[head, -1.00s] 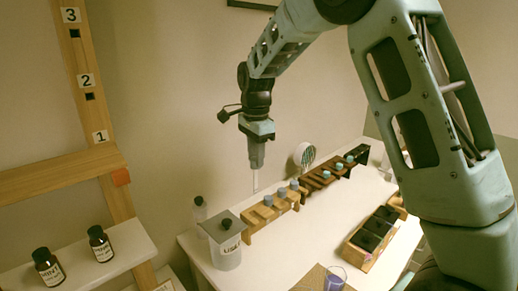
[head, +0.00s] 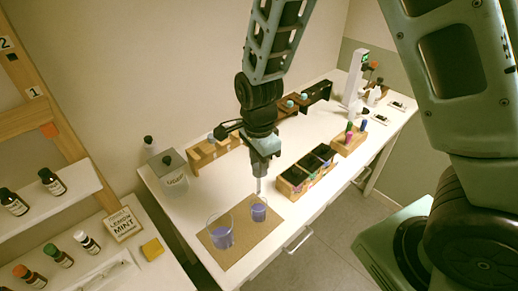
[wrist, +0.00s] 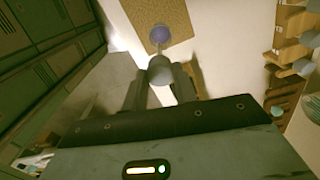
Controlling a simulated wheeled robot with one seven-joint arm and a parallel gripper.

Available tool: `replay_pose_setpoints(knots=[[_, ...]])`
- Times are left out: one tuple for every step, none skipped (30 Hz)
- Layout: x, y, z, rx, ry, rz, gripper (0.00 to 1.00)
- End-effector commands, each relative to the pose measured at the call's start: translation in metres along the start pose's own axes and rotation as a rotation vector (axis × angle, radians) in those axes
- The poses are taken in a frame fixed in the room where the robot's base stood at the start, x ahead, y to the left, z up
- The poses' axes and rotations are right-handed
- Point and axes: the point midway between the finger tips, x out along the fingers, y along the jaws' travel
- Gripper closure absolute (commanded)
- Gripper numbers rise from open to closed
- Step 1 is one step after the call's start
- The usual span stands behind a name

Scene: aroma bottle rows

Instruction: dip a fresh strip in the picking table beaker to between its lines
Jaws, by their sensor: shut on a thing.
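My gripper (head: 259,174) is shut on a thin pale strip (head: 258,187), which hangs straight down. Directly below it a small glass beaker (head: 259,212) with purple liquid stands on a brown mat (head: 238,256). The strip's lower end is at about the beaker's rim; I cannot tell whether it touches the liquid. The beaker's lines are too small to see. A larger beaker (head: 219,234) with purple liquid stands to the left on the same mat. In the wrist view the jaws (wrist: 160,68) point at purple liquid in a beaker (wrist: 159,34).
A lidded white container (head: 173,183) and a wooden rack (head: 206,153) stand behind, to the left. A box with dark compartments (head: 293,182) is close on the right. Shelves with small bottles (head: 52,182) are at far left. The table's front edge is clear.

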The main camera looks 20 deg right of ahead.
Motion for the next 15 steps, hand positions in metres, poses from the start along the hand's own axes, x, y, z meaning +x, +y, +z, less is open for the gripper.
replay_pose_setpoints(knots=[[0.003,0.0,0.0,0.0,0.0,0.0,0.87],[0.005,0.0,0.0,0.0,0.0,0.0,0.87],[0.007,0.0,0.0,0.0,0.0,0.0,0.87],[0.009,0.0,0.0,0.001,0.0,0.0,0.87],[0.011,0.0,0.0,0.001,0.0,0.0,0.87],[0.014,0.0,0.0,0.001,0.0,0.0,0.87],[0.016,0.0,0.0,0.001,0.0,0.0,0.87],[0.019,0.0,0.0,0.002,0.0,0.0,0.87],[0.022,0.0,0.0,0.002,0.0,0.0,0.87],[0.025,0.0,0.0,0.002,0.0,0.0,0.87],[0.028,0.0,-0.001,0.002,0.0,0.0,0.87],[0.031,0.0,-0.001,0.002,0.0,0.0,0.87],[0.034,0.0,-0.001,0.003,0.0,0.0,0.87],[0.036,0.0,-0.001,0.003,0.0,0.0,0.87],[0.039,0.0,-0.001,0.002,0.0,0.0,0.87]])
